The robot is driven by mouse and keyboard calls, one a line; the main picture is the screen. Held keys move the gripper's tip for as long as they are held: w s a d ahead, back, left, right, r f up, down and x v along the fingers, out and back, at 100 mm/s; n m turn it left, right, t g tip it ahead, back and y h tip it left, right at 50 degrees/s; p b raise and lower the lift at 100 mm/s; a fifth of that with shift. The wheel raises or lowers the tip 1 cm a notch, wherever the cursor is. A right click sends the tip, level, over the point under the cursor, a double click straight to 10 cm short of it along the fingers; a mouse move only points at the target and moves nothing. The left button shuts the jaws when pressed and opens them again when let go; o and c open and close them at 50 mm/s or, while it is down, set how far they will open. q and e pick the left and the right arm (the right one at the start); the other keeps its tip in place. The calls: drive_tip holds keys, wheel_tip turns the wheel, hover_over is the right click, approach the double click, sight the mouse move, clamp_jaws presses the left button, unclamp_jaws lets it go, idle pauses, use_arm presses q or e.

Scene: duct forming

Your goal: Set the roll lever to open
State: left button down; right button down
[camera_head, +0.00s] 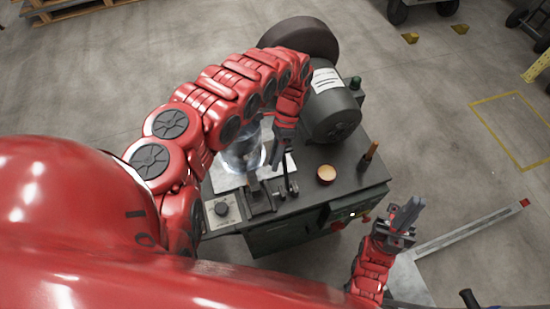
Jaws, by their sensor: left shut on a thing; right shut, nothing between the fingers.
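The dark green machine (285,235) stands in the middle of the head view. My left arm arches over it from the left, and its gripper (279,158) points down at the top. This gripper is shut on a slim dark lever (285,185), which I take for the roll lever. The fingers hide its upper end, and I cannot read its exact setting. My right gripper (408,213) is shut and empty, right of the machine's front corner and apart from it.
A second lever with a brown handle (370,152) stands at the machine's right edge. A clear cylinder (243,152) is beside my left arm. Floor at right is mostly open.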

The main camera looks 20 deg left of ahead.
use_arm(q)
drive_tip(key=shift+w+a+f, duration=0.1)
drive_tip(key=shift+w+f, duration=0.05)
idle(0.3)
drive_tip(key=c, duration=0.7)
unclamp_jaws()
drive_tip(key=shift+o, duration=0.2)
